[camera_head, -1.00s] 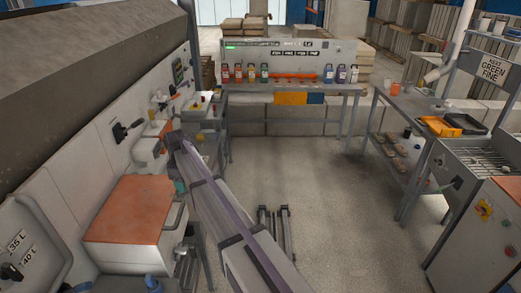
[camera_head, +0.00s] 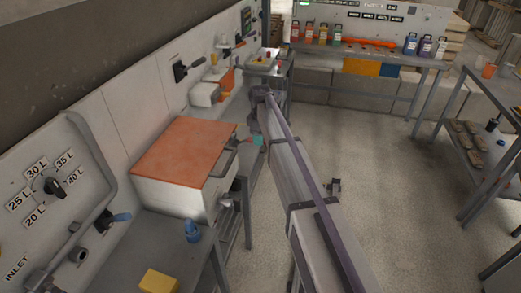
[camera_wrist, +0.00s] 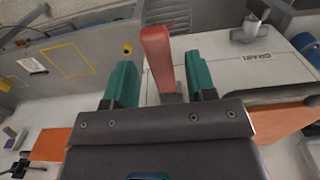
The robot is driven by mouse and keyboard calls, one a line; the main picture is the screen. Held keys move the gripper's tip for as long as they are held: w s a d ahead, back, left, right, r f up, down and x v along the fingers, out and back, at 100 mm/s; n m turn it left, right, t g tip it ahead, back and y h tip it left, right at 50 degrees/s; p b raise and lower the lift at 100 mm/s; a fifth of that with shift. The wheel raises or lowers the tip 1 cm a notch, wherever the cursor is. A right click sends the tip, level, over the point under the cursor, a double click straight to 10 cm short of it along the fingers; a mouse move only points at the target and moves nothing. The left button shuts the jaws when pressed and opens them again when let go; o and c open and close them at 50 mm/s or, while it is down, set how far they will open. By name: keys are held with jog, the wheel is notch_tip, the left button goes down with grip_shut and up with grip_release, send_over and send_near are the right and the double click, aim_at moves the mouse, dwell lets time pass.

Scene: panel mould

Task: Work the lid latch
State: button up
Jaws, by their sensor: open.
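A white box with an orange lid (camera_head: 185,152) stands on the left bench in the head view, its lid lying flat and a grey bar handle along its right edge. My gripper (camera_head: 257,139) is beside the box's far right side, its teal fingers small and partly hidden by my arm. In the wrist view my gripper (camera_wrist: 160,64) is open. A red lever (camera_wrist: 156,50) on a grey base stands between the two fingers, with a gap on each side. I cannot tell its depth relative to the fingertips. Part of the orange surface (camera_wrist: 278,122) shows below right.
A metal spout (camera_head: 228,199) sticks out of the box's front. A blue-capped bottle (camera_head: 192,231) and a yellow block (camera_head: 159,281) are on the bench. A dial panel (camera_head: 50,187) is at left. A back bench (camera_head: 400,58) holds bottles.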

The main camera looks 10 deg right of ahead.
jog(key=shift+f, duration=0.65)
jog(key=shift+r, duration=0.2)
grip_shut()
